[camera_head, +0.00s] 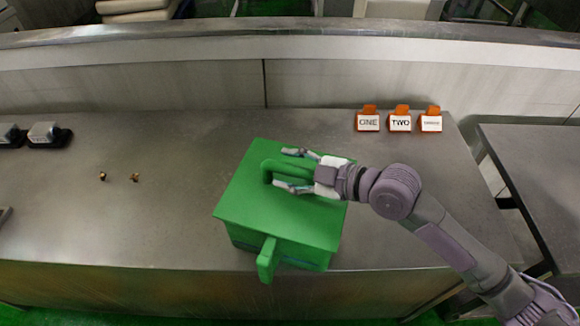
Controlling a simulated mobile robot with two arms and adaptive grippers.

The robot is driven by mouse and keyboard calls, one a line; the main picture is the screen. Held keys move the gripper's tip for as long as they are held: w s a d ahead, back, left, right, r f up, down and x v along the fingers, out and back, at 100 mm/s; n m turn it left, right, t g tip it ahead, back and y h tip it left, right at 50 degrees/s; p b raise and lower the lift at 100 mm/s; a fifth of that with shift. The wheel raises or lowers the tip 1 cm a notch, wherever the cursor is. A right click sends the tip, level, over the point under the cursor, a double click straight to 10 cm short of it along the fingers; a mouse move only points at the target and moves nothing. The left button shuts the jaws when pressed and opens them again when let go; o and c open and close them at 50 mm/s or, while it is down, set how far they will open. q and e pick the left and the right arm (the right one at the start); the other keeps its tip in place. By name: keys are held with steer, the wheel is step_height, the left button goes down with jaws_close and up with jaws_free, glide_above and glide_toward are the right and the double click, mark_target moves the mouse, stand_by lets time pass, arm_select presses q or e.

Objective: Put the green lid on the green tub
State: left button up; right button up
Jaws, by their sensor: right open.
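The green lid (262,212) is a flat square plate with a raised handle on top. It lies over the green tub (243,240), covering its opening and overhanging its visible walls. A green handle (267,260) sticks out at the tub's near side. I cannot tell whether the lid is fully seated. My right gripper (281,169) comes in from the right. It is open, its two fingers on either side of the lid's handle, and I cannot tell whether they touch it. My left gripper is not in view.
Three orange holders with white cards (400,122) stand at the back right of the steel counter (130,220). Two small brass-coloured pieces (134,178) lie to the left. Dark and silver devices (45,135) sit at the far left. A second table (530,165) stands at right.

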steer(key=shift+d, duration=0.1)
steer(key=v, duration=1.2)
